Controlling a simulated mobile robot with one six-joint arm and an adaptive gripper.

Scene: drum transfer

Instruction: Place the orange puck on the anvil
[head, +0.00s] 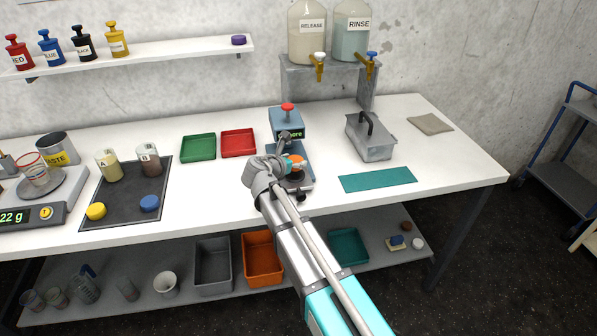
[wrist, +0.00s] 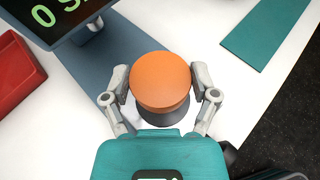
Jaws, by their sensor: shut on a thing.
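The orange puck (wrist: 160,78) is between the two fingers of my gripper (wrist: 160,84), which is shut on its sides. In the head view the puck (head: 296,159) shows beside my wrist, over the base of the blue-grey tester (head: 287,122). A dark round part that looks like the anvil (head: 296,175) shows just below the puck. In the wrist view a grey rim (wrist: 172,115) shows under the puck's near edge. I cannot tell whether the puck touches the anvil or is slightly above it. My gripper (head: 293,165) hides part of the tester's base.
The tester's head with its display and red knob stands behind the puck. A green tray (head: 199,147) and a red tray (head: 238,142) lie to the left.

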